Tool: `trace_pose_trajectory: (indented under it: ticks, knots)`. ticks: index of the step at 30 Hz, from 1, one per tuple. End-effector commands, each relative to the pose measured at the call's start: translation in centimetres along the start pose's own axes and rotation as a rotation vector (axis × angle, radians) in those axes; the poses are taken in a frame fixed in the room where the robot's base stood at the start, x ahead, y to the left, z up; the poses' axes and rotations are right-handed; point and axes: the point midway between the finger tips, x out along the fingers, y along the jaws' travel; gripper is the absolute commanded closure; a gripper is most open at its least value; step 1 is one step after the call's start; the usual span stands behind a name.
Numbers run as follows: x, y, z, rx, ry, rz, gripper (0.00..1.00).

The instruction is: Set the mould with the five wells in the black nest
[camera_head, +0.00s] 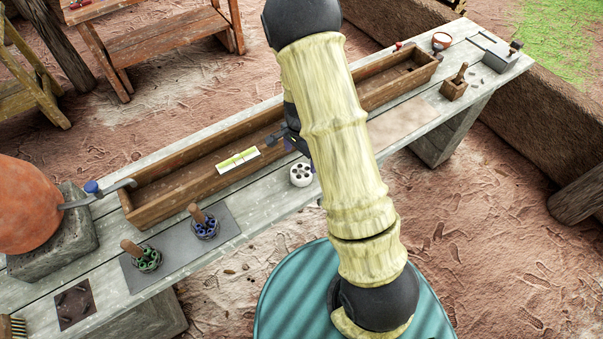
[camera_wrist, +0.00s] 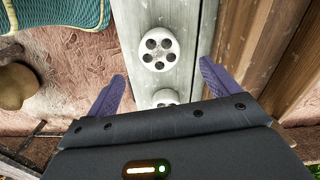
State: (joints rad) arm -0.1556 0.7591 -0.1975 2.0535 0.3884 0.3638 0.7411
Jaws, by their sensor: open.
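A round white mould (camera_wrist: 159,48) with several dark wells lies on the plank table in the wrist view, ahead of my gripper (camera_wrist: 162,71) and between the lines of its fingers. A second white mould (camera_wrist: 166,97) lies nearer, between the purple fingers, partly hidden by my gripper body; its wells cannot be counted. In the head view one white mould (camera_head: 301,174) shows on the table beside the trough, left of my arm. My gripper is open and holds nothing. I cannot make out the black nest for sure; a dark square plate (camera_head: 75,303) lies at the table's near left.
A long wooden trough (camera_head: 195,182) runs along the table beside the moulds, with a green and white strip (camera_head: 238,160) on it. An orange pot (camera_head: 24,205) stands left.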

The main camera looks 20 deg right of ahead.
Motion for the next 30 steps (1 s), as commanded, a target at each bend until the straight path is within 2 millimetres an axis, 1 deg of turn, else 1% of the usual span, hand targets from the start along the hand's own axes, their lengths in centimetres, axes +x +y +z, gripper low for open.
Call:
trace_pose_trajectory:
  ticks: [1, 3, 6, 9, 20, 23, 30]
  knots:
    - [0.8, 0.1, 0.0, 0.002, -0.003, 0.004, 0.12]
    - [1.8, 0.1, 0.0, 0.002, -0.002, 0.003, 0.12]
    - [2.8, 0.1, 0.0, 0.001, -0.001, 0.002, 0.12]
    - [3.2, 0.0, 0.0, 0.001, 0.000, 0.000, 0.12]
    - [3.5, 0.1, 0.0, 0.001, -0.001, 0.001, 0.12]
    - [4.2, 0.1, 0.0, 0.000, -0.003, 0.003, 0.12]
    - [7.1, 0.2, 0.0, 0.000, -0.002, 0.002, 0.12]
